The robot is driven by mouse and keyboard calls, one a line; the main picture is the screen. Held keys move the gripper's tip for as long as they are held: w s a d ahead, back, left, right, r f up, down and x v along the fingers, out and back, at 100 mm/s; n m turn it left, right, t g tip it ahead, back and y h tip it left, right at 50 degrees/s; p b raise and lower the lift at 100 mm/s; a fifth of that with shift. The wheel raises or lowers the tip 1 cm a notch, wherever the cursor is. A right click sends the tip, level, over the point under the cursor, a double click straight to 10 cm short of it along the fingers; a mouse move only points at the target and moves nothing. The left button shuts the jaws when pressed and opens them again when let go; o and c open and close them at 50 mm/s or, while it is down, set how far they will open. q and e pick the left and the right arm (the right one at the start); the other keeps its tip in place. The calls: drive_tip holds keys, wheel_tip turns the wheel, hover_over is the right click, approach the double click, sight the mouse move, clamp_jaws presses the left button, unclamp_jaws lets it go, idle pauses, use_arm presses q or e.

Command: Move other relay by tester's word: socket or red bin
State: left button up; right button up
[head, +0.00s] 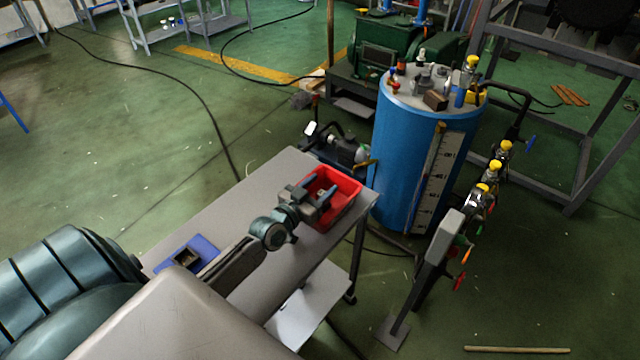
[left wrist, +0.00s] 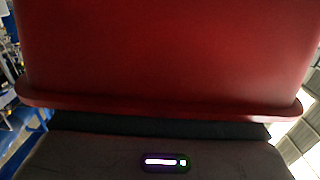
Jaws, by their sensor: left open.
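The red bin (head: 352,183) stands at the far right end of the grey table. My left gripper (head: 318,193) is open, its fingers over the bin's near left part. A small pale and dark spot shows between the fingers, too small to identify. A blue base (head: 205,247) with a dark square block on it (head: 186,257) lies at the table's near left; I cannot tell whether the block is a socket or a relay. The left wrist view is filled by a red wall with a rim (left wrist: 160,60). No relay is clearly visible. My right gripper is out of view.
A blue cylindrical tank (head: 400,150) with fittings on top stands just beyond the table (head: 262,192). A valve post (head: 440,245) stands to the right. The table between blue base and bin is partly covered by my arm. A small lit display (left wrist: 165,162) shows below the red wall.

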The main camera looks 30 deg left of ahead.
use_arm(q)
drive_tip(key=s+p, duration=0.2)
drive_tip(key=s, duration=1)
drive_tip(key=shift+a+r+p, duration=0.35)
drive_tip(key=shift+a+r, duration=0.05)
drive_tip(key=shift+a, duration=0.05)
